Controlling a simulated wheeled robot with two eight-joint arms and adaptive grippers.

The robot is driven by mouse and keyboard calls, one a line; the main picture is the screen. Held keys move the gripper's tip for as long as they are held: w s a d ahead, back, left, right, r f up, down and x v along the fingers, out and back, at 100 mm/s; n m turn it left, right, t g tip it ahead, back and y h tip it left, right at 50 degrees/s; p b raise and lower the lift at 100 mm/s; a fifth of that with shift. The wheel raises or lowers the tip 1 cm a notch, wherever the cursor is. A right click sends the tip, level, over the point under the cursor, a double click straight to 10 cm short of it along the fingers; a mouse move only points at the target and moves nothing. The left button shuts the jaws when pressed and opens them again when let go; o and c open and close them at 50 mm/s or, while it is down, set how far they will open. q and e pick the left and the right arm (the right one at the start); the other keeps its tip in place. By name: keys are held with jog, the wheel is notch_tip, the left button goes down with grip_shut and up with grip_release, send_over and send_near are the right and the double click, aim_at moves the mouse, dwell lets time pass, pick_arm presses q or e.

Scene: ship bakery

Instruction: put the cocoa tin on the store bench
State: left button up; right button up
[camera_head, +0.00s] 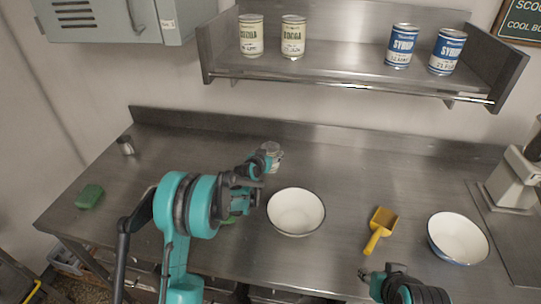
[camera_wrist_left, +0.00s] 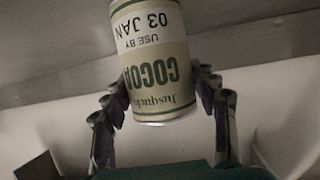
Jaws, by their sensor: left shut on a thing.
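The cocoa tin (camera_wrist_left: 152,62) is cream with a green label and shows upside down in the left wrist view, between the two fingers of my left gripper (camera_wrist_left: 160,105). In the head view, the tin's pale top (camera_head: 271,149) shows at the fingers of my left gripper (camera_head: 262,163), over the back of the steel store bench (camera_head: 345,170). The gripper is shut on the tin. My fingers and arm hide part of it, and I cannot tell whether its base touches the bench. My right gripper (camera_head: 373,279) is low over the front edge; its jaws are unclear.
A white bowl (camera_head: 296,212), yellow scoop (camera_head: 381,229) and second bowl (camera_head: 458,239) stand to the right. A green sponge (camera_head: 89,197) and small shaker (camera_head: 126,145) are left. The wall shelf (camera_head: 345,76) holds two cocoa tins (camera_head: 292,37) and two syrup tins (camera_head: 402,46).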

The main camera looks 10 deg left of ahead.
pick_arm(q)
jog(key=shift+f, duration=0.1)
jog(key=o, duration=1.5)
jog(key=shift+c, duration=0.2)
